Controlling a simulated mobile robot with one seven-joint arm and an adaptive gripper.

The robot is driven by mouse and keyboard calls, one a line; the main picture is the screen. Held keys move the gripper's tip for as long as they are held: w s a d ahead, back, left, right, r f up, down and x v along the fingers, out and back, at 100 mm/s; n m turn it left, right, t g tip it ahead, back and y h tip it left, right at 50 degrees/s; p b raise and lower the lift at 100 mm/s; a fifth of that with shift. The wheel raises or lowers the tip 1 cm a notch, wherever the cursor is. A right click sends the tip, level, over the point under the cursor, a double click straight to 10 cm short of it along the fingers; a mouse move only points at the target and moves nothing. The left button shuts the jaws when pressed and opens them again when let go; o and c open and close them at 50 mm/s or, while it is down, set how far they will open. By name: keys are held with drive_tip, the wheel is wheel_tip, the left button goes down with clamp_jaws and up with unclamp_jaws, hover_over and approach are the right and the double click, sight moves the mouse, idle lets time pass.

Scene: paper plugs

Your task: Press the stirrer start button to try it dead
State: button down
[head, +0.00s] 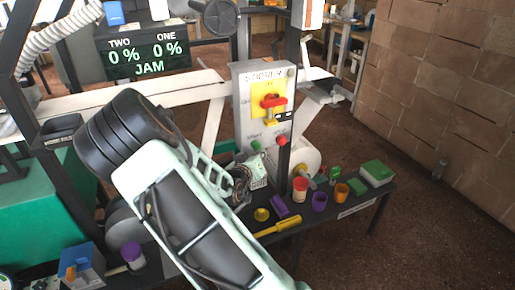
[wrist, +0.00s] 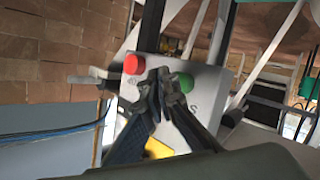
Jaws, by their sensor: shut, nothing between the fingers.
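The grey stirrer control box (head: 242,106) stands upright on a dark post in the head view. It carries a red rotary switch on a yellow plate (head: 258,92), with a tag or lock on it. Below are the green start button (head: 256,145) and the red button (head: 282,140). My gripper (head: 250,170) is just below and in front of the green button. In the wrist view, the gripper (wrist: 162,76) is shut and empty, its tips between the red button (wrist: 133,63) and the green button (wrist: 183,82), nearer the green. Contact with the green button cannot be told.
A black display (head: 147,56) reads TWO 0 %, ONE 0 %, JAM. A dark bench (head: 368,205) below the box holds coloured cups, a purple block (head: 279,206), a yellow-handled tool (head: 278,227) and a green-topped box (head: 377,173).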

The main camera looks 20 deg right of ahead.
drive_tip(key=shift+w, duration=0.15)
drive_tip(key=shift+w, duration=0.3)
drive_tip(key=shift+w, duration=0.5)
idle(0.9)
drive_tip(key=shift+s, duration=0.9)
drive_tip(key=shift+s, duration=0.1)
drive_tip(key=s, duration=0.4)
drive_tip(key=shift+s, duration=0.4)
drive_tip(key=shift+d, duration=0.1)
